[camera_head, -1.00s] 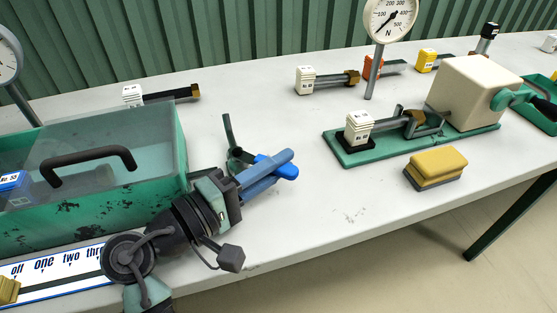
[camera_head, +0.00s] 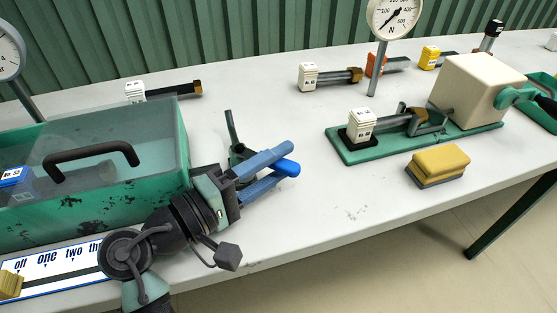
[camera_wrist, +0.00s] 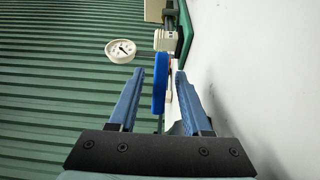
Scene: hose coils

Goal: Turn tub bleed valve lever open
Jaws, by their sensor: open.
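The tub (camera_head: 100,215) is a green box with a clear lid and a black handle, at left in the head view. The bleed valve's bright blue lever shows its rounded end (camera_head: 288,168) just right of the tub. My gripper (camera_head: 281,163) reaches past the tub's right end with its blue-grey fingers open. The valve body is mostly hidden behind my gripper.
A dark green upright piece (camera_head: 232,128) stands close behind my fingers. A yellow sponge-like block (camera_head: 440,162) and a green-based rig with a cream box (camera_head: 478,90) stand to the right. A labelled scale strip (camera_head: 55,262) lies in front of the tub. The table between is clear.

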